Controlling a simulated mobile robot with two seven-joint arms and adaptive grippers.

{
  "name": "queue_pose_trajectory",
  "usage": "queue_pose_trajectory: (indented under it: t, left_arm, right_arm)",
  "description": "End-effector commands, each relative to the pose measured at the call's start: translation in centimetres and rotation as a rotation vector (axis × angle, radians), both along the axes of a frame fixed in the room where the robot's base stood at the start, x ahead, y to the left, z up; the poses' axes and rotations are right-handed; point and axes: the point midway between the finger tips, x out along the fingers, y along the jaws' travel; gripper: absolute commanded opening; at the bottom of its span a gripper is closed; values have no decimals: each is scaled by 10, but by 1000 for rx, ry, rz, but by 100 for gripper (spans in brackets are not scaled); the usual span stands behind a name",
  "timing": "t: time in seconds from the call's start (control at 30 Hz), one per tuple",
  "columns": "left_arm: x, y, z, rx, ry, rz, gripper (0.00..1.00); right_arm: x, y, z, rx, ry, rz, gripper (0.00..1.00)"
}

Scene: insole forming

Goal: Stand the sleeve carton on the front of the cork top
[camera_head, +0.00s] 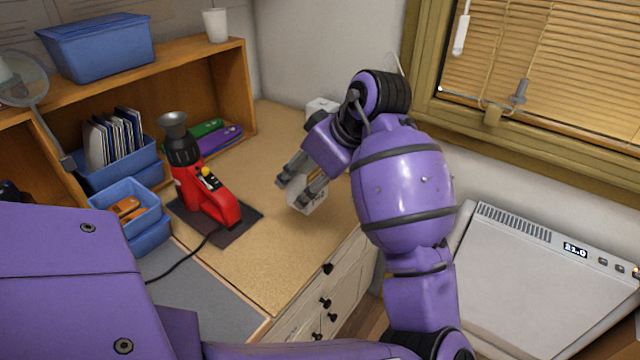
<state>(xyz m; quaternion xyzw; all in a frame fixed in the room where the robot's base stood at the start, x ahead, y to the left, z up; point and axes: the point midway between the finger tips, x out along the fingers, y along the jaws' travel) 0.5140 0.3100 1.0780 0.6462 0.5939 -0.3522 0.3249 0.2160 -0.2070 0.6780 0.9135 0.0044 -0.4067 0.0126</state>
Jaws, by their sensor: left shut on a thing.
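The sleeve carton (308,203) is a small pale box with dark marking on its face. My left gripper (297,187) is shut on it, with a grey finger on each side. The wrist and fingers hide part of the carton. It is over the right part of the tan cork top (265,270), near the drawer-side edge. I cannot tell whether its base touches the cork or is a little above it. My right gripper is not in view.
A red device with a dark nozzle (212,200) stands on a dark mat (245,222), left of the carton. Blue bins (130,200) stand further left. A pale object (320,106) is partly hidden behind my wrist. The front cork is clear.

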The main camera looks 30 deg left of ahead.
Motion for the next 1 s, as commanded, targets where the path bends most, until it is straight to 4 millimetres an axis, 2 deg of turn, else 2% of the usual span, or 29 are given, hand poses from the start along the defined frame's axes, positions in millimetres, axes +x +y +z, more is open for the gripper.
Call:
queue_pose_trajectory:
  t: [0.03,0.23,0.4,0.73,0.9,1.0]
  left_arm:
    - [12,7,-2,0,-1,-2,24]
    - [54,34,-27,2,1,0,24]
    - [75,45,-60,1,3,-1,24]
    - [91,55,-82,1,0,-2,24]
    - [93,55,-108,0,2,-3,24]
    - [93,56,-115,1,-1,0,24]
  right_arm:
    - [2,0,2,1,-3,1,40]
    - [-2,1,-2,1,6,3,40]
    - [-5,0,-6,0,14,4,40]
    - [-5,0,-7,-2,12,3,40]
    - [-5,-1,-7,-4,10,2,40]
    - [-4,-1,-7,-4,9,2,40]
